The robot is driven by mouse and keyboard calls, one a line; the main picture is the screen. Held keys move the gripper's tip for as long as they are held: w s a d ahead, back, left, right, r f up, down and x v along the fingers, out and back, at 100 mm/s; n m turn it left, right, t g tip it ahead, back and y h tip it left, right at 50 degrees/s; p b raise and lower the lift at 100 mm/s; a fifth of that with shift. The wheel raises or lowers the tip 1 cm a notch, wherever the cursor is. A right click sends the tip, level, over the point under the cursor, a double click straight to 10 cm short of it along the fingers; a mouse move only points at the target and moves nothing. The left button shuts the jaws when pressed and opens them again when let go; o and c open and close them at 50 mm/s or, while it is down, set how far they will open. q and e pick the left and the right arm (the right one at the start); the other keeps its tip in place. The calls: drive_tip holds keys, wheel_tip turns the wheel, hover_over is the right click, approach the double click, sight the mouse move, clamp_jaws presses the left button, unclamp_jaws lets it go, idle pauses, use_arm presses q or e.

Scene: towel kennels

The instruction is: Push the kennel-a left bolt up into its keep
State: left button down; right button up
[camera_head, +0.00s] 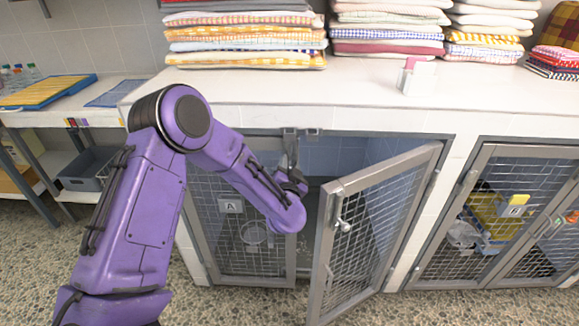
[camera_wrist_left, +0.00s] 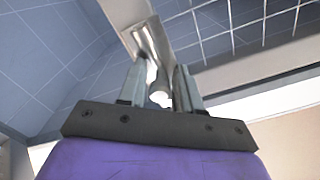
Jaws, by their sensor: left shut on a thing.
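Kennel-a is the left kennel under the counter; its left door (camera_head: 228,245) carries an "A" label (camera_head: 230,205) and stands in the frame. The left bolt (camera_head: 291,150) is a metal rod at the top of this door's right edge, below a bracket, its keep (camera_head: 300,131), on the frame. My left gripper (camera_head: 290,174) is at the bolt, partly hidden by my wrist. In the left wrist view, the gripper (camera_wrist_left: 160,90) is shut on the bolt's round knob (camera_wrist_left: 160,99), with a metal bolt plate (camera_wrist_left: 150,42) just beyond. How far the bolt reaches into the keep cannot be told.
Kennel-a's right door (camera_head: 372,230) is swung open toward me, close to the right of my gripper. Kennel B (camera_head: 500,215) is further right. Folded towels (camera_head: 245,35) and a white card holder (camera_head: 416,78) stand on the counter (camera_head: 280,88) above.

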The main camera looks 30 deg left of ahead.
sight(290, 154)
use_arm(q)
wheel_tip(290, 154, up, 3)
drive_tip(key=shift+r+p, duration=0.1)
drive_tip(key=shift+p, duration=0.6)
drive_tip(key=shift+f, duration=0.25)
drive_tip(key=c, duration=1)
unclamp_jaws()
use_arm(e)
wheel_tip(290, 154, up, 2)
drive_tip(key=shift+r, duration=0.1)
use_arm(q)
drive_tip(key=shift+s, duration=0.1)
drive_tip(key=b+v, duration=0.1)
drive_tip(key=v, duration=0.9)
drive_tip(key=shift+s+d, duration=0.15)
drive_tip(key=shift+d, duration=0.05)
use_arm(e)
drive_tip(key=shift+f, duration=0.5)
